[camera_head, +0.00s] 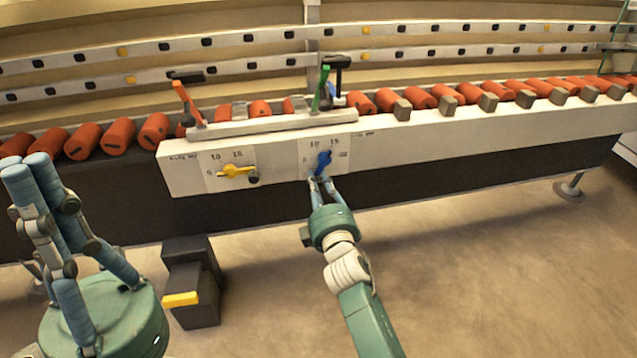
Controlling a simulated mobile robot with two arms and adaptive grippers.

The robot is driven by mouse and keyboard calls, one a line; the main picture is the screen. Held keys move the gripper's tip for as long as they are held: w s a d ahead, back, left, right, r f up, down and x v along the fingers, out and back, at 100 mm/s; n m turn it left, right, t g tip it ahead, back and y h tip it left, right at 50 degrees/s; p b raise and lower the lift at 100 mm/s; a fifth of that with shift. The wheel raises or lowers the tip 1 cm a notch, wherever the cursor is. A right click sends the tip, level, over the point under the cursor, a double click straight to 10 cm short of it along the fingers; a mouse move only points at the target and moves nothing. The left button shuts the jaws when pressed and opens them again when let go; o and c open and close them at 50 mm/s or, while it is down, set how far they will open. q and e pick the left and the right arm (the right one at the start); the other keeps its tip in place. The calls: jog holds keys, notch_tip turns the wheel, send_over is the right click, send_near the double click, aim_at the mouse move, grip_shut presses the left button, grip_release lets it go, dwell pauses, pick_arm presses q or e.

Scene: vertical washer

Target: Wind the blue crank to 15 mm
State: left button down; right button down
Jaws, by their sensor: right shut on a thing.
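The blue crank (323,161) sits on the right dial (338,150) of the white front panel. The dial bears small marks, of which 10 and 15 can be read along its top. My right gripper (320,180) is at the crank from below, shut on it, and its fingertips partly cover the crank's lower part. The crank's exact pointing against the marks is too small to tell. My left gripper (45,170) is at the far left, raised in front of the conveyor and away from the crank. Its fingers stand close together, and whether they are open is unclear.
A yellow crank (237,172) with a dark knob is on the left dial. Red (187,102) and green (322,88) levers stand above the panel. Red rollers (118,135) line the conveyor.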

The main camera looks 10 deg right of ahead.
jog(key=c, duration=1.7)
grip_release()
jog(key=shift+a, duration=0.25)
jog(key=shift+o, duration=0.6)
jog(key=shift+s+d, duration=0.1)
jog(key=shift+d, duration=0.05)
jog(key=s, duration=1.2)
jog(key=shift+d, duration=0.15)
